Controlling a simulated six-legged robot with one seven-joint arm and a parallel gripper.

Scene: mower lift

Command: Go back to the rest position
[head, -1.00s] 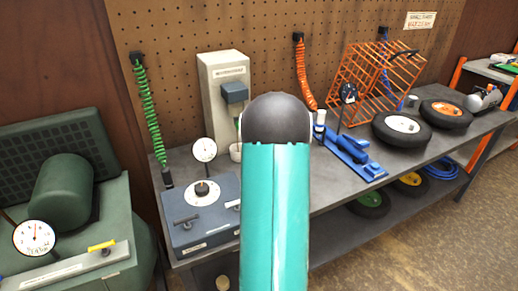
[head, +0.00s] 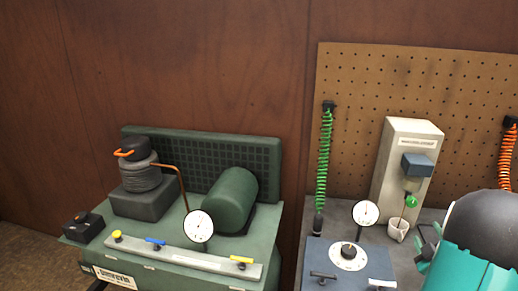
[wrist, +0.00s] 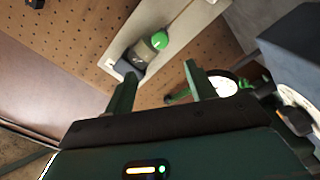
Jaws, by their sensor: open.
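My gripper (head: 428,248) is at the lower right of the head view, partly hidden by my teal arm. In the wrist view the green knob (wrist: 159,41) shows beyond the fingers.
A blue-grey box (head: 347,268) with a dial and a round gauge (head: 366,213) stands left of my gripper. A green compressor bench (head: 180,250) is at the left. A green coiled hose (head: 323,165) hangs on the pegboard (head: 350,80). The air above the compressor is clear.

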